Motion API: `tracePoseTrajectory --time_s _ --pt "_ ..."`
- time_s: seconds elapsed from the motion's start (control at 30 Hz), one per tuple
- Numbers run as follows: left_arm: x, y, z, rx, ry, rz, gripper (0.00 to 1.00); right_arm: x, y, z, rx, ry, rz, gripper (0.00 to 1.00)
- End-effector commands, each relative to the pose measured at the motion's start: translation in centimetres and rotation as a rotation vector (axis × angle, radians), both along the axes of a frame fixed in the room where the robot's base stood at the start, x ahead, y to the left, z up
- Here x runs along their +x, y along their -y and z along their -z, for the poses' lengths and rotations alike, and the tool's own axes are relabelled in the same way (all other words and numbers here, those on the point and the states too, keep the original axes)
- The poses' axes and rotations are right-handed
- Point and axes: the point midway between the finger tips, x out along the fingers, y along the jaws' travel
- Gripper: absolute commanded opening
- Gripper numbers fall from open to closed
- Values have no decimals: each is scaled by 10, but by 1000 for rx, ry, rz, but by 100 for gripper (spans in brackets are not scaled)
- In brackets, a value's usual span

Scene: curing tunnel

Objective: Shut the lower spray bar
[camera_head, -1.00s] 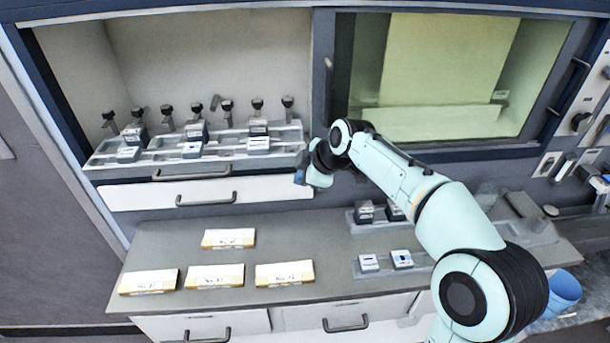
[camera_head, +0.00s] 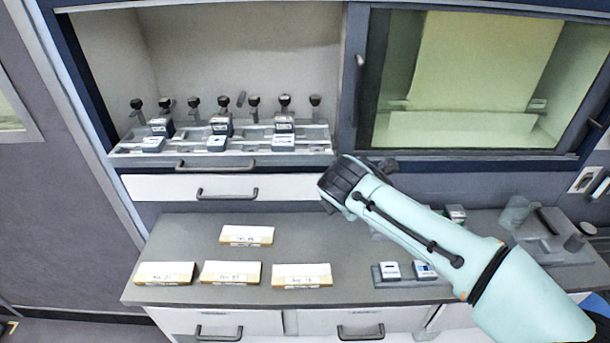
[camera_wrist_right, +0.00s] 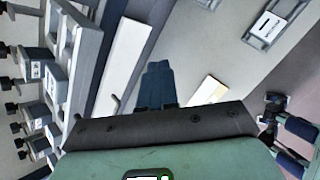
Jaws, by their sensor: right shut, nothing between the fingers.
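Two handled fronts stand one above the other at the left: a grey upper tray (camera_head: 125,160) and, below it, a white lower front (camera_head: 150,188) with a dark bar handle (camera_head: 227,195). I take the white front for the lower spray bar. How far it sticks out is unclear. It also shows in the right wrist view (camera_wrist_right: 124,58). My right arm comes in from the right and its wrist ends just right of the white front; the fingers are hidden there. In the right wrist view my right gripper (camera_wrist_right: 158,84) is shut and empty, apart from the white front. My left gripper is not in view.
Several black-knobbed stems (camera_head: 254,104) and small labelled blocks (camera_head: 221,125) stand on the upper tray. Several labelled slabs (camera_head: 246,236) lie on the grey worktop (camera_head: 180,235) below. A glass-fronted window (camera_head: 470,85) is at the right. The worktop's left part is otherwise clear.

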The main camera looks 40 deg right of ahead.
Motion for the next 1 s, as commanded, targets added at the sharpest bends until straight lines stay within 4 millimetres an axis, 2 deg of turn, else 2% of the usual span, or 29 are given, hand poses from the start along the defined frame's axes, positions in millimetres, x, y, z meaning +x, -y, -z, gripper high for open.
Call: tracePoseTrajectory --time_s 0.03,0.2,0.3,0.47,0.67,1.0 --pt "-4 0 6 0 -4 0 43 1 -9 5 -123 -19 -88 0" --pt "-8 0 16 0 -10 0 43 11 -44 -2 -523 -34 -367 0" --pt "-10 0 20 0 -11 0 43 16 -65 -8 -690 -26 -487 0" --pt "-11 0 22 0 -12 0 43 20 -85 -14 -827 -11 -584 0" --pt "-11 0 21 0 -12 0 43 34 -78 -10 -845 -11 -595 0" --pt "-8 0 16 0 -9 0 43 91 -40 12 -841 -12 -594 0"
